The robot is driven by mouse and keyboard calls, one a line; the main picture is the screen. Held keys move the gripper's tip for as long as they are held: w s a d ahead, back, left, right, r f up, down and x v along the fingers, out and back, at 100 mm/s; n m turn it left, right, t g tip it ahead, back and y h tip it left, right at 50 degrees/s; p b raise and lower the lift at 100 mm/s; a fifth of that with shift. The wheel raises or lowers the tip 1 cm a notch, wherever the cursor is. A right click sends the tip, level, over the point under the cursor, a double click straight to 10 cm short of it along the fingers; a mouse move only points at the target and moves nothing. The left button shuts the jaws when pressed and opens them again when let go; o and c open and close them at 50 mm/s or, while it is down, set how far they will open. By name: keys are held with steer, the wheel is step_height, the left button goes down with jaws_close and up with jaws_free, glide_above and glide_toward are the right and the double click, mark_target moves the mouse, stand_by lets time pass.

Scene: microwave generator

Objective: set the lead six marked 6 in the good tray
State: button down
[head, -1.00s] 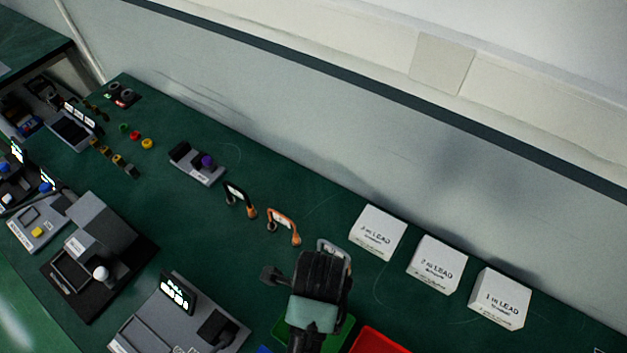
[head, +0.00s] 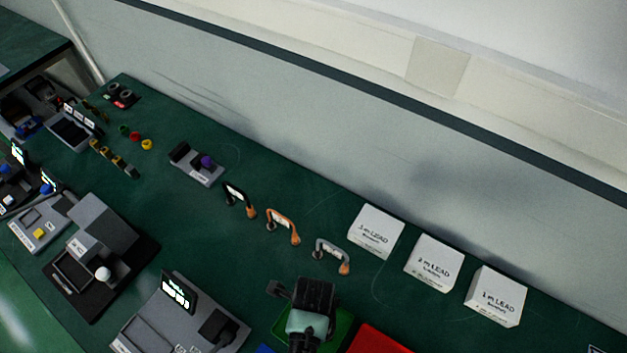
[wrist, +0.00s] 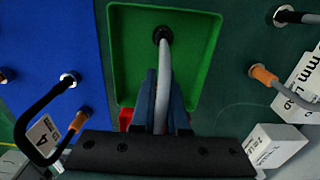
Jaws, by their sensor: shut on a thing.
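My gripper (wrist: 160,95) is shut on a grey lead (wrist: 167,75). The held lead's black plug end (wrist: 161,35) shows over the floor of the green tray (wrist: 125,50). I cannot tell whether it touches. The held lead's other end and its number are hidden behind the fingers and gripper body. In the head view my gripper (head: 312,320) is over the green tray (head: 343,330). Another grey lead (head: 331,251) lies on the bench between the tray and the wall; it also shows in the wrist view (wrist: 278,88).
A blue tray (wrist: 50,30) beside the green one holds a black lead (wrist: 45,100) tagged 4. A red tray (head: 378,340) lies to the right. Black (head: 238,198) and orange (head: 283,224) leads and three white lead boxes (head: 435,265) stand along the wall.

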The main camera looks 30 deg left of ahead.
steer(key=c, duration=1.3)
jaws_free()
steer(key=shift+f, duration=0.15)
steer(key=shift+c, duration=0.2)
steer(key=o, duration=0.4)
